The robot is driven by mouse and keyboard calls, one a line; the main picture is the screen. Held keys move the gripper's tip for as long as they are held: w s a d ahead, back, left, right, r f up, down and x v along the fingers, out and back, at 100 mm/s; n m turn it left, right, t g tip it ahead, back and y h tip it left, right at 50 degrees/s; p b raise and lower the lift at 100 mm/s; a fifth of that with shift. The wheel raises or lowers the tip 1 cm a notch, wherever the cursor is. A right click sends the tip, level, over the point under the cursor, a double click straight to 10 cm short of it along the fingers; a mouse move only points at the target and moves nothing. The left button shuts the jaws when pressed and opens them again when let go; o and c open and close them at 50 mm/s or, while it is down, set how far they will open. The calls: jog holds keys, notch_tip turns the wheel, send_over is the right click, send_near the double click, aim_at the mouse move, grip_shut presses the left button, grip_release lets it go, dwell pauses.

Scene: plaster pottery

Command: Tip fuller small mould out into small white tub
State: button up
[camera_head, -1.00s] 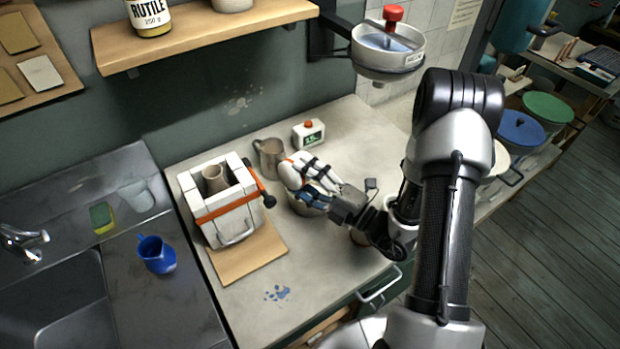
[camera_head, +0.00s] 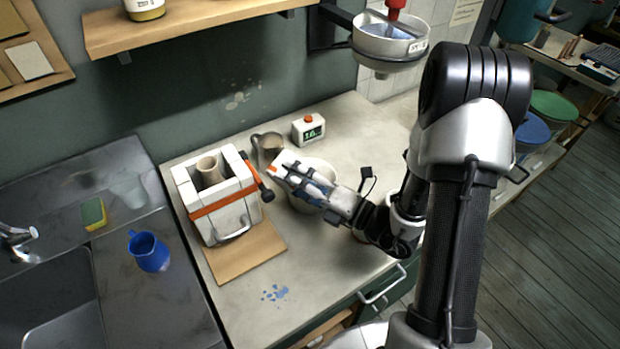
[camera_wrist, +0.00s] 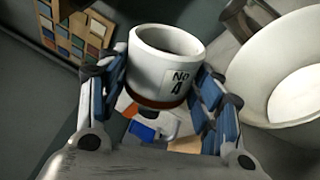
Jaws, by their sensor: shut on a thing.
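In the wrist view, a small white mould (camera_wrist: 148,72) marked "No 4", with a brown-orange band low on its side, is clamped between the two fingers of my gripper (camera_wrist: 163,85). Its round opening shows, but I cannot tell how full it is. In the head view, my gripper (camera_head: 290,178) is above the counter and largely hides the mould. The small white tub (camera_head: 322,168) stands behind and below the gripper, partly covered by it. The tub's pale rim and inside also show at the right of the wrist view (camera_wrist: 262,75).
A strapped white block mould (camera_head: 222,215) stands on a board (camera_head: 250,255) to the left. A metal jug (camera_head: 268,148) and a white timer (camera_head: 308,128) stand behind the gripper. A blue jug (camera_head: 148,252) is by the sink.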

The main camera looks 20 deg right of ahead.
aim_at(281, 166)
jog(key=shift+f+n, duration=0.25)
jog(key=shift+n, duration=0.45)
jog(key=r+n+p, duration=0.1)
jog(key=n, duration=0.1)
jog(key=shift+w+r+n+g, duration=0.1)
jog(key=shift+r+n+g, duration=0.3)
jog(key=shift+a+r+n+h+p, duration=0.15)
jog(key=shift+r+n+h+p, duration=0.35)
jog(key=shift+n, duration=0.7)
jog(key=r+n, duration=0.1)
jog(key=s+a+r+n+p, duration=0.1)
jog(key=a+r+n+p, duration=0.1)
jog(key=shift+s+r+g+h, duration=0.3)
jog(key=p, duration=0.2)
jog(key=n+p, duration=0.1)
jog(key=p, duration=0.1)
jog(key=shift+a+r, duration=0.2)
jog(key=shift+a, duration=0.05)
jog(key=n+p, duration=0.1)
jog(key=p, duration=0.2)
jog(key=s+a+r+n+p, duration=0.1)
jog(key=p, duration=0.2)
jog(key=shift+a+h+p, duration=0.25)
jog(key=shift+h+p, duration=0.05)
jog(key=shift+p, duration=0.05)
jog(key=shift+n, duration=0.3)
